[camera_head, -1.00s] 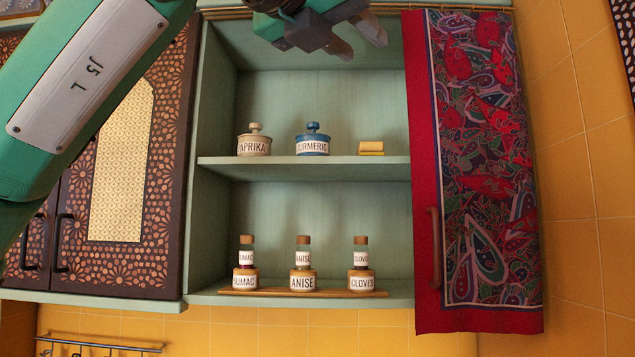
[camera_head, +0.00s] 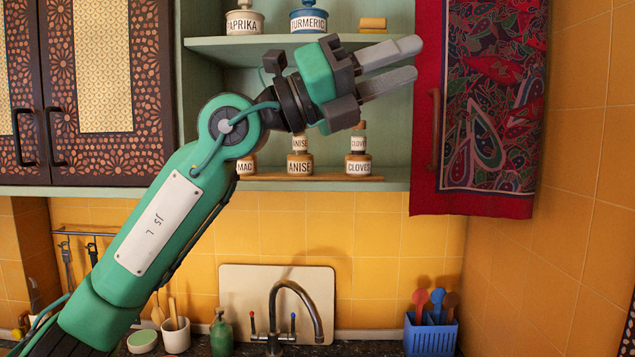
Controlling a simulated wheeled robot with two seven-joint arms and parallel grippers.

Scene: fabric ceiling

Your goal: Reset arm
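My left arm comes in from the lower left, and its gripper (camera_head: 415,62) is in front of the open shelf cabinet (camera_head: 390,130). Its two grey fingers point right, apart from each other with nothing between them. The gripper stands in front of the lower shelf opening, near the red cloth-covered door. My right gripper is not in view. Parts of the lower-shelf jars are hidden behind the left gripper and wrist.
The upper shelf holds the paprika jar (camera_head: 245,20), turmeric jar (camera_head: 308,18) and yellow blocks (camera_head: 373,24). Below stand anise (camera_head: 300,163) and cloves (camera_head: 358,164) jars. A patterned cloth (camera_head: 492,110) hangs right. A faucet (camera_head: 300,292) and blue utensil holder (camera_head: 430,335) are below.

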